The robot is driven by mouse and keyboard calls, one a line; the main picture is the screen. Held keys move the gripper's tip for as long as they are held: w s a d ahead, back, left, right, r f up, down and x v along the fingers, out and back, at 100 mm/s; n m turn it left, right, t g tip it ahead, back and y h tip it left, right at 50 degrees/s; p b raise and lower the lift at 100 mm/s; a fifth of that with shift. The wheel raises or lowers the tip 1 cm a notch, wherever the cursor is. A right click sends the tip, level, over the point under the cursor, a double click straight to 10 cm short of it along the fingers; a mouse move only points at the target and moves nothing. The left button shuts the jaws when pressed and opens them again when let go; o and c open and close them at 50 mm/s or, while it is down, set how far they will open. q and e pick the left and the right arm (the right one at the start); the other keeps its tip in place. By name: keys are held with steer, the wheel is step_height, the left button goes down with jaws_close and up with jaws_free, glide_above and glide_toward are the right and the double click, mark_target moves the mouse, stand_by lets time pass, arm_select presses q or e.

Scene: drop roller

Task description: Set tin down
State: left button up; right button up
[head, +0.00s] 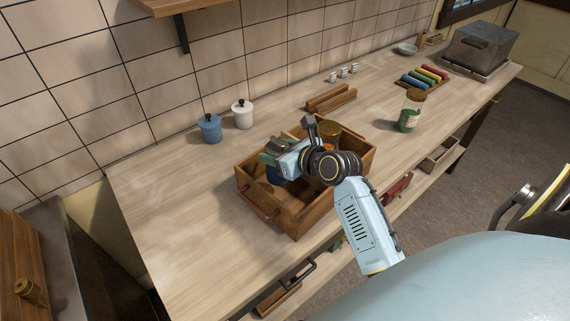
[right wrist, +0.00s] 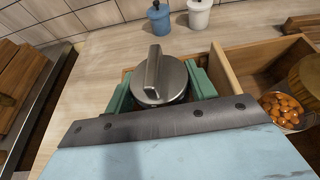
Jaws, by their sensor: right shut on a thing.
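My right gripper (head: 278,152) is over the left part of a wooden crate (head: 312,220) with compartments. In the right wrist view its green fingers (right wrist: 161,92) are shut on both sides of a tin with a round grey metal lid (right wrist: 172,88) and a raised bar handle. The tin's dark blue side (head: 274,174) shows below the fingers in the head view, within the crate's left compartment. The arm hides part of it, and I cannot tell whether its base touches the crate floor. My left gripper is not in view.
A jar with orange-brown contents (right wrist: 283,108) stands in the crate's other compartment. A blue canister (head: 209,128) and a white canister (head: 242,115) stand by the wall. A green-labelled jar (head: 410,111) stands to the right. The counter left of the crate is clear.

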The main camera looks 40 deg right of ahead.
mark_target(273, 177)
step_height(273, 177, down, 2)
step_height(273, 177, down, 3)
steer(key=shift+f+b, duration=0.15)
steer(key=shift+b, duration=0.35)
steer(key=shift+f, duration=0.15)
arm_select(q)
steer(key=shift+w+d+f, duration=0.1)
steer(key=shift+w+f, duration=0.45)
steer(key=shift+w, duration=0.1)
arm_select(e)
steer(key=shift+w, duration=0.1)
steer(key=shift+f, duration=0.1)
steer(key=o, duration=1.1)
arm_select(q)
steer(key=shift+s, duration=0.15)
